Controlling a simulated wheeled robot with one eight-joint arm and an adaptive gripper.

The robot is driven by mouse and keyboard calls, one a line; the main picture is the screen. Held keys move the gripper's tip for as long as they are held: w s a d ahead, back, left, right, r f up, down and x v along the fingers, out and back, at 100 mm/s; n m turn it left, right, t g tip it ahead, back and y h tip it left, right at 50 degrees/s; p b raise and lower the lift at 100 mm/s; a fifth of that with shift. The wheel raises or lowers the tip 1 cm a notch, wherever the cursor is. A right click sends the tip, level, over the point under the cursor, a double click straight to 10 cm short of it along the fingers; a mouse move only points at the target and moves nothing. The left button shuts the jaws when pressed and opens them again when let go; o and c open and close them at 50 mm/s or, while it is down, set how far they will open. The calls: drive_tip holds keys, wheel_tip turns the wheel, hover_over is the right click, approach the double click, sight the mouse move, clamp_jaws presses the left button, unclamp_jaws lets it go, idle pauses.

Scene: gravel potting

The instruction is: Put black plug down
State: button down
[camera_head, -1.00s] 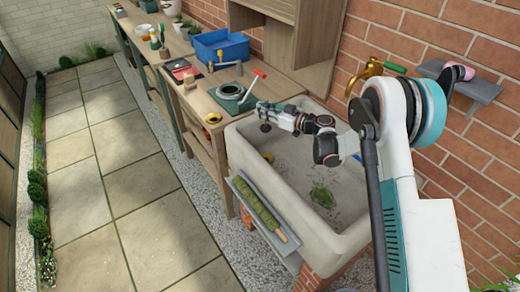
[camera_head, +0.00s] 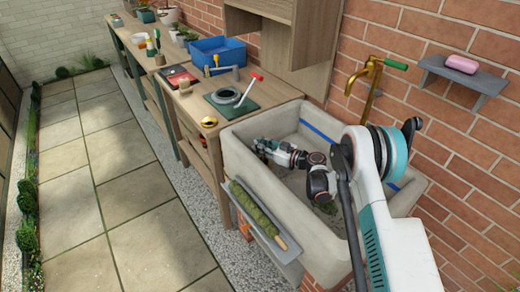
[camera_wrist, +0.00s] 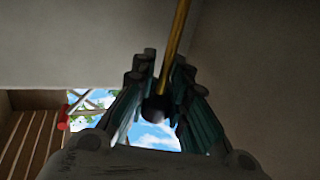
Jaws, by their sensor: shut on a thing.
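My gripper (camera_head: 261,147) is down inside the stone sink (camera_head: 246,122), near its left inner wall and below the rim. In the wrist view, the teal and dark fingers of my gripper (camera_wrist: 162,82) are closed in around a dark, round piece, which looks like the black plug (camera_wrist: 155,108). A thin brass-coloured rod or chain (camera_wrist: 177,35) runs up from it past the fingertips. In the head view the plug is hidden by my gripper and the sink. I cannot tell whether the plug touches the sink.
A brass tap (camera_head: 371,80) with a green handle is on the brick wall above the sink. A pink soap (camera_head: 461,63) lies on a grey shelf (camera_head: 480,80). A shelf (camera_head: 288,250) with a green roll is at the sink's front. The wooden bench (camera_head: 200,105) stands at left.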

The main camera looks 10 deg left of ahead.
drive_tip(key=shift+f, duration=0.4)
drive_tip(key=shift+r, duration=0.1)
drive_tip(key=c, duration=1.4)
unclamp_jaws()
drive_tip(key=shift+c, duration=0.2)
